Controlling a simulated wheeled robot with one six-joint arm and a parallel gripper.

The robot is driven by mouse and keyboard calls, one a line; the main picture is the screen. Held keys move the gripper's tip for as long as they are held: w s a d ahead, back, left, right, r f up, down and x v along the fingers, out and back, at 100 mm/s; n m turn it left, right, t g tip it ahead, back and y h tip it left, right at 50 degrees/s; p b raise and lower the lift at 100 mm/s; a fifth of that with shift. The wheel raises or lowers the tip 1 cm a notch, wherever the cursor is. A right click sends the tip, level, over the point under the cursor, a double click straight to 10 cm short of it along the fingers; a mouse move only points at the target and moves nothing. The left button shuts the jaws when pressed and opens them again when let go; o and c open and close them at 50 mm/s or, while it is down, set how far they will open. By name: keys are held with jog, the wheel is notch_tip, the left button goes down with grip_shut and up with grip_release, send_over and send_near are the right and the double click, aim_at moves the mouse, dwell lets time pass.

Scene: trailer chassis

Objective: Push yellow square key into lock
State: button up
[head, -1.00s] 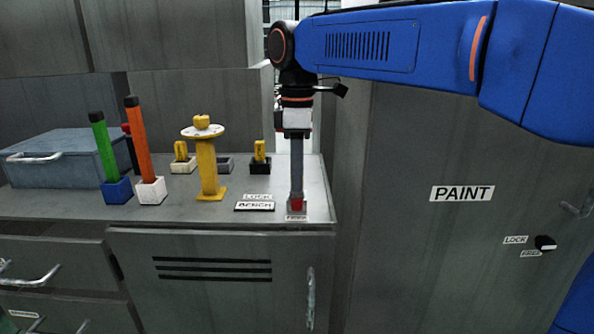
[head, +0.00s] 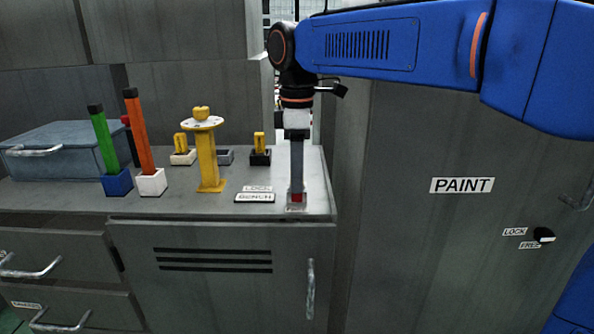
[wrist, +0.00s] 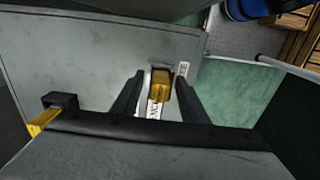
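A yellow square key (wrist: 160,84) shows in the wrist view at the bench's corner, beside a white label. My gripper (wrist: 161,80) points straight down over it, with one dark finger on each side. Narrow gaps show between the key and the fingers, so the gripper looks open around it. In the head view my gripper (head: 297,192) is at the front right corner of the bench, just above a red patch (head: 297,198) on the lock spot. The fingers hide the key there. I cannot tell how deep the key sits.
The LOCK BENCH label (head: 255,197) lies left of my gripper. A key in a black holder (head: 260,158), another in a pale holder (head: 182,157), and a yellow stand (head: 209,165) are further left. Green (head: 104,140) and orange (head: 139,135) bars stand beyond. The PAINT cabinet (head: 400,230) is at right.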

jog(key=shift+r, duration=0.1)
notch_tip(320, 180, up, 17)
dwell(0.8)
jog(key=shift+r, duration=0.1)
